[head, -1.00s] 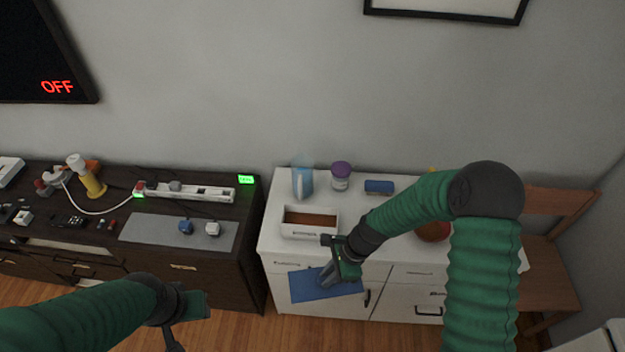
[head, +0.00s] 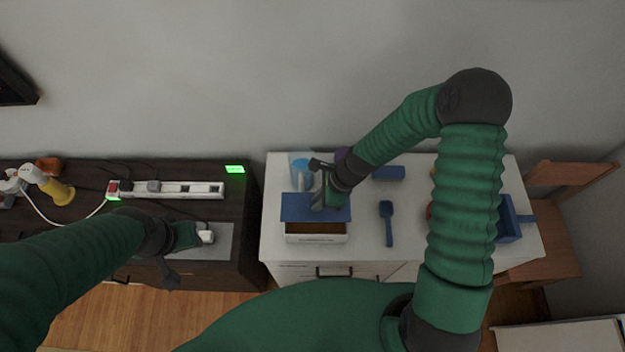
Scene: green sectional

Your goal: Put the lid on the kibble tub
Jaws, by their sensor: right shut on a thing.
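The kibble tub (head: 316,239) is a white box with brown kibble inside, near the front left of the white cabinet top. The lid (head: 295,207) is a flat blue panel. My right gripper (head: 319,204) is shut on the lid and holds it over the back part of the tub; the front strip of kibble still shows. I cannot tell whether the lid touches the rim. My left gripper (head: 184,254) is open and empty, over the front of the dark cabinet, beside a small white block (head: 206,236) in the picture.
A blue scoop (head: 387,220) lies right of the tub. A blue pitcher (head: 300,165) stands behind it, with a blue block (head: 388,173) further right. A blue bin (head: 510,222) is at the right end. A power strip (head: 180,189) lies on the dark cabinet.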

